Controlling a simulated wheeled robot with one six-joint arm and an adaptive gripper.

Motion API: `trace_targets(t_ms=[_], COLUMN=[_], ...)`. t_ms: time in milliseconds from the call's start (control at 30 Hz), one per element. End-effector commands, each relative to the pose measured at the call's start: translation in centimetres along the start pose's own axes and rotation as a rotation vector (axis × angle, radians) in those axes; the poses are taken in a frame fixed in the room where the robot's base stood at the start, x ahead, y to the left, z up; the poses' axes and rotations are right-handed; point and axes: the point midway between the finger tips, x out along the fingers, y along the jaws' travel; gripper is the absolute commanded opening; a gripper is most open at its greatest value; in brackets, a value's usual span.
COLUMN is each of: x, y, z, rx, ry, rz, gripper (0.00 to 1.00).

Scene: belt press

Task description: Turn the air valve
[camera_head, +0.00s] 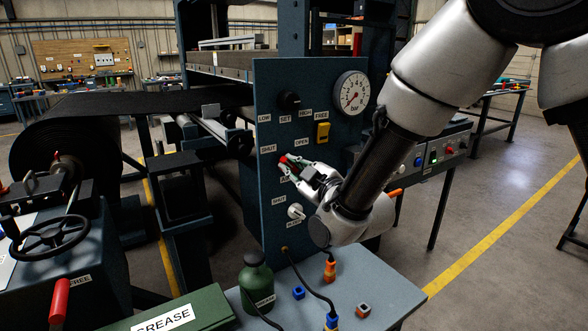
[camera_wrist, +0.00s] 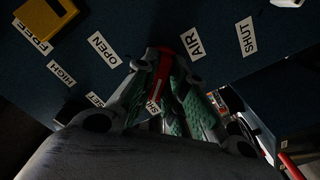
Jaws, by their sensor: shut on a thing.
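The air valve's red lever (camera_head: 284,159) is on the blue upright panel (camera_head: 272,84), among the labels SHUT, OPEN and AIR. In the wrist view the red lever (camera_wrist: 163,72) lies between my fingers. The AIR label is to its right and the OPEN label to its upper left; the SHUT label is partly hidden behind a finger. My gripper (camera_head: 290,166) is shut on the lever, and its green-padded fingers (camera_wrist: 164,66) are close to the panel. The fingers hide part of the lever, so I cannot tell its exact angle.
Above on the panel are a black knob (camera_head: 290,101), a yellow switch (camera_head: 322,132) and a pressure gauge (camera_head: 351,93). A white knob (camera_head: 296,212) is below my gripper. A grey table (camera_head: 384,292) in front holds a green bottle (camera_head: 257,276) and cables.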

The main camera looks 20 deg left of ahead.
Motion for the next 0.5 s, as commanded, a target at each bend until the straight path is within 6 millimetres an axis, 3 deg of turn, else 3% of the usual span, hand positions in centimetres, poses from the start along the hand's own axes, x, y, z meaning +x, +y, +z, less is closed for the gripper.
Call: trace_targets(t_ms=[500], x=[-0.02], y=[0.13], z=[0.04], rx=[0.4], ry=[0.0], rz=[-0.001], gripper=[0.0])
